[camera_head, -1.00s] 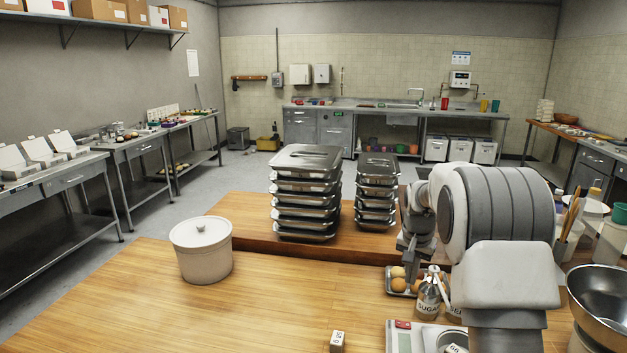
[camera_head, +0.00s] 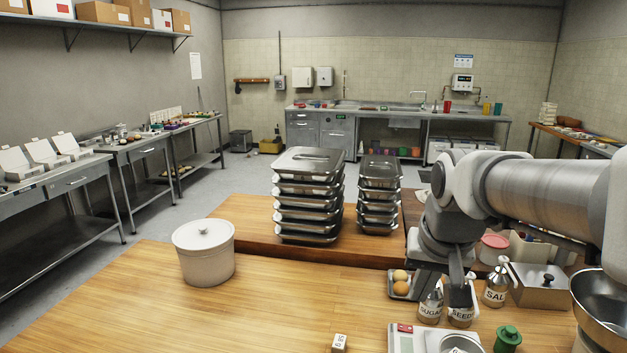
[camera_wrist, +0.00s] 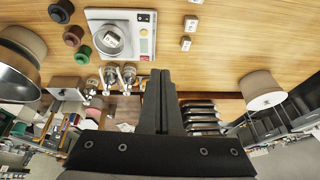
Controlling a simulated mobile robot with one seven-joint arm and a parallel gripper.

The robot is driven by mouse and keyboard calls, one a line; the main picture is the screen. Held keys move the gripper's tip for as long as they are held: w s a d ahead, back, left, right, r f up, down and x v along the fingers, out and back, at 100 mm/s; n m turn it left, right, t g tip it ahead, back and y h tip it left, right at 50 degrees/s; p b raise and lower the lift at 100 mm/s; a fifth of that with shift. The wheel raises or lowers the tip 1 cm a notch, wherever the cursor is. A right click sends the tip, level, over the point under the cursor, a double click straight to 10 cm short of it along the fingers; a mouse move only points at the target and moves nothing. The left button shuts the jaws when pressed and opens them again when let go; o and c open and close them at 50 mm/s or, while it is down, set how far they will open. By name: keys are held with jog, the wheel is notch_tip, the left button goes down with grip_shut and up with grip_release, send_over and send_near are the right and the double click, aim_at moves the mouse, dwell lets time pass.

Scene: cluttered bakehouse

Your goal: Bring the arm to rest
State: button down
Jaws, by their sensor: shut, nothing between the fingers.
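My arm reaches in from the right of the head view. My gripper (camera_wrist: 158,74) is shut and empty; its two fingers lie together in the wrist view. In the head view the gripper (camera_head: 458,278) points down above the back of the worktop (camera_head: 290,310), in front of or over the labelled jars, and its tips are hard to make out. A sugar jar (camera_head: 430,306) and a seed jar (camera_head: 461,312) are close to it, partly covered. I cannot tell the exact gap to them.
A salt jar (camera_head: 495,290), a tray (camera_head: 400,273) with eggs, a scale (camera_head: 405,338), a green weight (camera_head: 507,338) and a metal bowl (camera_head: 600,305) crowd the right. Stacked metal pans (camera_head: 308,195) and a lidded white pot (camera_head: 204,255) stand left. The front-left worktop is clear.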

jog(key=s+a+f+n+t, duration=0.1)
jog(key=s+a+f+n, duration=0.1)
jog(key=s, duration=1.1)
jog(key=shift+s+a+f+n, duration=0.15)
jog(key=shift+s+a+n, duration=0.15)
jog(key=shift+s, duration=0.1)
